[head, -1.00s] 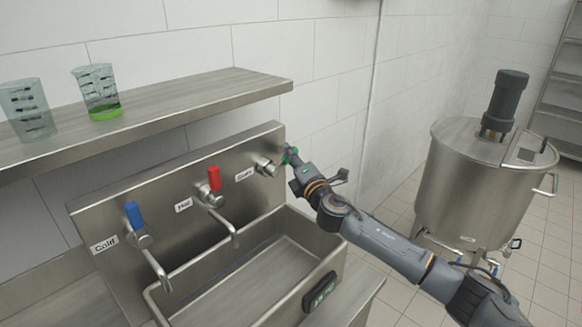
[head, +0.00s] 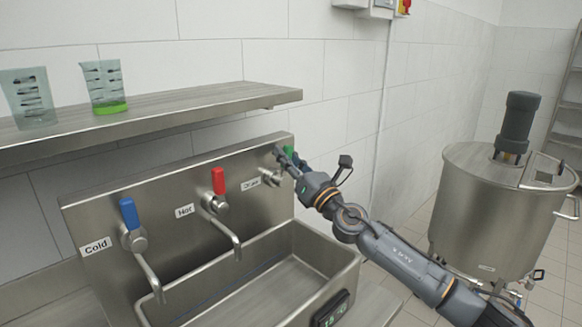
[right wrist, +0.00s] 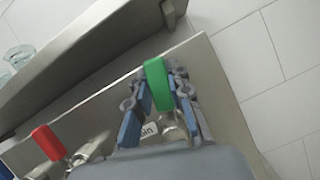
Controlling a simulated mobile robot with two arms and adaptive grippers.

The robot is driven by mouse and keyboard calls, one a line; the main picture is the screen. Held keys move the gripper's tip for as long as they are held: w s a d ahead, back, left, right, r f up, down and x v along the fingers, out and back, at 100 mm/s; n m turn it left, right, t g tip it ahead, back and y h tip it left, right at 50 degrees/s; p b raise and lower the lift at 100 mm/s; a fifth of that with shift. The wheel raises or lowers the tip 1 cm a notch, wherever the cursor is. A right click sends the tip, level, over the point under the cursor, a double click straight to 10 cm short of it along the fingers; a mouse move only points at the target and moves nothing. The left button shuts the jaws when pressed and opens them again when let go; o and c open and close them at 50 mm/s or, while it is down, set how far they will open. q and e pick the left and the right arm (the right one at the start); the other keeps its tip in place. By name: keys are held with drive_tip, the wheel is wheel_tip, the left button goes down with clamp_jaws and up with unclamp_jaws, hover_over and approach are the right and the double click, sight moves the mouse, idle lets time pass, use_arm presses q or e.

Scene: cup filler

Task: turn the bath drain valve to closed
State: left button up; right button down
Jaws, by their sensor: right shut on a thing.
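The drain valve has a green handle (head: 290,152) and sits at the right end of the steel panel, beside a label partly hidden in the wrist view. My right gripper (head: 284,160) reaches it from the right and is shut on the green handle. In the right wrist view the green handle (right wrist: 158,84) stands between the fingers of the gripper (right wrist: 158,100), over the metal valve stem (right wrist: 172,128). In the head view the fingers hide part of the handle, which looks about upright. My left gripper is not in view.
The red hot tap (head: 218,182) and blue cold tap (head: 130,215) stand left along the panel, above the steel basin (head: 300,232). A shelf (head: 200,108) with two beakers hangs above. A steel tank (head: 480,210) stands at the right, with tiled floor between.

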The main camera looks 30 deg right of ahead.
drive_tip(key=shift+s+a+n+g+y+b, duration=0.1)
drive_tip(key=shift+a+n+y+b, duration=0.2)
drive_tip(key=shift+n, duration=0.45)
drive_tip(key=shift+s+a+n+g+y+b, duration=0.1)
drive_tip(key=shift+a+n+y+b, duration=0.3)
drive_tip(key=shift+n, duration=0.3)
drive_tip(key=shift+s+a+n+g+y+b, duration=0.1)
drive_tip(key=shift+n+y+b, duration=0.1)
drive_tip(key=shift+n+y, duration=0.4)
drive_tip(key=shift+n, duration=0.25)
drive_tip(key=c, duration=1.2)
unclamp_jaws()
drive_tip(key=v, duration=1.2)
